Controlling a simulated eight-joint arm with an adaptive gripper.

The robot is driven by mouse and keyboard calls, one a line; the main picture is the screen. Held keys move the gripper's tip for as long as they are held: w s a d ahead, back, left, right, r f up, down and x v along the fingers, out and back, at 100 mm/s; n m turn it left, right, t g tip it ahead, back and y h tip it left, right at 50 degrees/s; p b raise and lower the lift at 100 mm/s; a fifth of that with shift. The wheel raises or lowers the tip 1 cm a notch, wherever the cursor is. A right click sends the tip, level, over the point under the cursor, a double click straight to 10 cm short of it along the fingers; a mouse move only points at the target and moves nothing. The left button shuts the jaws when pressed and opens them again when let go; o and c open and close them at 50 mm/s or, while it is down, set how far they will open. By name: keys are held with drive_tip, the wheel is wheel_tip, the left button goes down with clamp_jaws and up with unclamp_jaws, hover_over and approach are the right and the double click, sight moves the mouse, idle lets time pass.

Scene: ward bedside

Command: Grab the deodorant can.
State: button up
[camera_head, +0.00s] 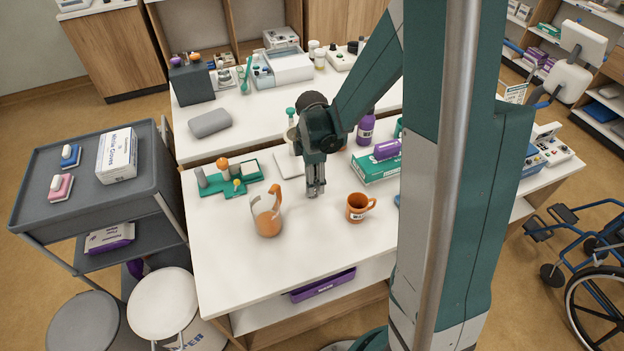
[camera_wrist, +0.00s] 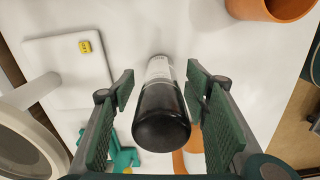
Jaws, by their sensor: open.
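The deodorant can, a cylinder with a black cap (camera_wrist: 162,122) and a pale labelled body (camera_wrist: 158,70), shows in the wrist view between the two fingers, its cap towards the camera. It appears to stand upright on the white table. My gripper (camera_wrist: 161,88) is open, with one finger on each side of the can. In the head view my gripper (camera_head: 315,190) points down over the table, and the can is hard to make out there.
An orange mug (camera_head: 357,208) stands right of my gripper, and a jug with orange contents (camera_head: 267,218) stands to the left. A green tray (camera_head: 215,187), white board (camera_head: 283,166) and green box (camera_head: 372,168) are close by. The table's front (camera_head: 290,262) is clear.

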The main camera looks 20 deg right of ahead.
drive_tip(key=shift+f, duration=1.6)
drive_tip(key=shift+c, duration=0.6)
drive_tip(key=c, duration=0.9)
